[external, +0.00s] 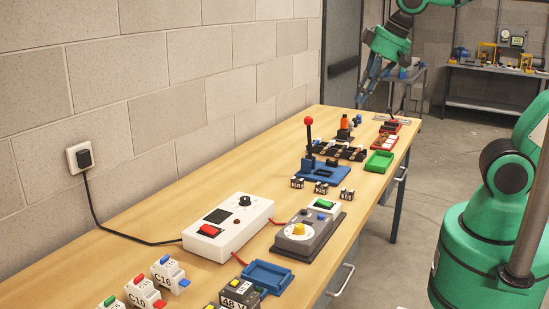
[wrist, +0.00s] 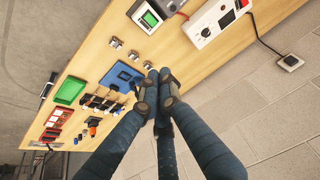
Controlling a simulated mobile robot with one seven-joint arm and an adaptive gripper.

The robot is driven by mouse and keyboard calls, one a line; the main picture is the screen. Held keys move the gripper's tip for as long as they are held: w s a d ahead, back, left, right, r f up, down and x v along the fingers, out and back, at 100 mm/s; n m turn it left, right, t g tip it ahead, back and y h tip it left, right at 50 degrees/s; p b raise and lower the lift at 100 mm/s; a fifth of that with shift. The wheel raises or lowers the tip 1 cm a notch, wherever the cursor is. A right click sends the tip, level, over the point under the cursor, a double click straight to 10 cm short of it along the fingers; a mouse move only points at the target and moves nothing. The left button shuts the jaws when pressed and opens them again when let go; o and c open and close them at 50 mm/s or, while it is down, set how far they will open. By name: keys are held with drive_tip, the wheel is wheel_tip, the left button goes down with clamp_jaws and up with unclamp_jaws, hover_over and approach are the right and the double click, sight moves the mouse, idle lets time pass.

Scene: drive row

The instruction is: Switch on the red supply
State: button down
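The supply is a white box (external: 229,226) on the bench, with a red rocker switch (external: 209,230), a dark display and a black knob on top. A black cord runs from it to a wall plug. Whether the switch is on or off I cannot tell. My gripper (external: 367,98) is high at the far end of the bench, well away from the box. In the wrist view its fingers (wrist: 158,76) are together with nothing between them.
A grey unit with a yellow knob (external: 298,229) stands right of the box, joined by red leads. A blue-based lever with a red ball (external: 308,121) stands farther back. Breakers (external: 170,274) and a blue tray (external: 268,277) are in front. The wall runs along the left.

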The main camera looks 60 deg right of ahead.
drive_tip(key=w+a+p, duration=0.3)
drive_tip(key=w+a, duration=0.4)
drive_tip(key=w, duration=0.3)
drive_tip(key=g+p, duration=0.3)
drive_tip(key=p, duration=0.3)
hover_over(206, 224)
drive_tip(key=s, duration=0.3)
wheel_tip(206, 224, down, 15)
drive_tip(key=shift+f, duration=0.2)
drive_tip(key=shift+f, duration=0.1)
drive_tip(key=f, duration=0.4)
drive_tip(key=w+f+b, duration=0.1)
drive_tip(key=f, duration=0.4)
drive_tip(key=w+f, duration=0.1)
drive_tip(key=f, duration=0.3)
drive_tip(key=shift+w+f, duration=0.25)
drive_tip(key=shift+w, duration=0.1)
